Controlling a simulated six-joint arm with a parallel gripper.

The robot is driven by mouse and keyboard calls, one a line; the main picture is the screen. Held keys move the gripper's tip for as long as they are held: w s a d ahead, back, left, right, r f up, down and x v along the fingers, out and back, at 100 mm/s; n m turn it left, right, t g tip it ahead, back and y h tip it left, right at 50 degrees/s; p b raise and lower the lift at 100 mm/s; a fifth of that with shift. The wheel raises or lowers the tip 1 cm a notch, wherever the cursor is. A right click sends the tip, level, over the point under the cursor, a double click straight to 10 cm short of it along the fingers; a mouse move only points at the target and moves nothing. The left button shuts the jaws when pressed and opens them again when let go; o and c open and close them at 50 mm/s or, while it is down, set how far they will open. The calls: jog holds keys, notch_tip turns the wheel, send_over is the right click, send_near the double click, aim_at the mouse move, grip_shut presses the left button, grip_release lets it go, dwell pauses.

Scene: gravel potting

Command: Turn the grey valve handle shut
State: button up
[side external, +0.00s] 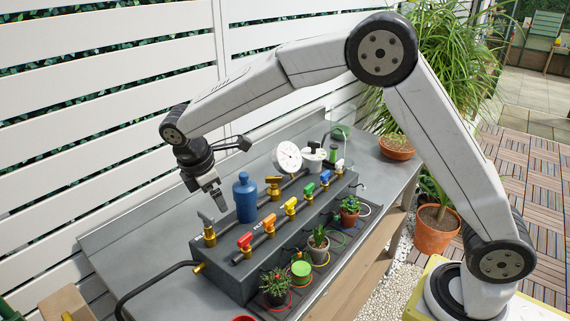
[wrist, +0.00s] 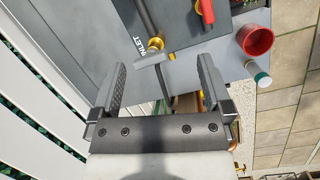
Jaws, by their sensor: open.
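The grey valve handle (side external: 206,217) sits on a brass valve (side external: 210,238) at the near left end of the dark manifold box (side external: 223,276). In the wrist view the grey handle (wrist: 150,60) lies ahead of my gripper, between the lines of the two fingers, beside the white INLET lettering. My gripper (side external: 217,198) is open and empty, a little above the handle. In the wrist view the fingers of my gripper (wrist: 162,70) stand wide apart. Contact with the handle is not visible.
A blue bottle (side external: 245,200) stands close right of my gripper. Red (side external: 245,240), yellow (side external: 291,206) and other coloured handles line the box. A gauge (side external: 288,157) stands behind. Potted plants (side external: 318,243) stand along the front. The bench (side external: 130,245) left of the box is mostly clear.

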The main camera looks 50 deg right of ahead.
aim_at(205, 214)
jog(key=shift+w+a+r+n+h, duration=0.25)
jog(key=shift+w+a+n, duration=0.3)
jog(key=shift+a, duration=0.15)
jog(key=shift+w+a+r+n+h, duration=0.1)
jog(key=shift+w+a+n+h, duration=0.1)
jog(key=shift+w+a+n, duration=0.4)
jog(key=shift+w+a+r+n+h, duration=0.3)
jog(key=shift+a+n, duration=0.25)
jog(key=shift+a, duration=0.3)
jog(key=shift+f, duration=0.15)
jog(key=shift+x, duration=3.85)
jog(key=c, duration=1.1)
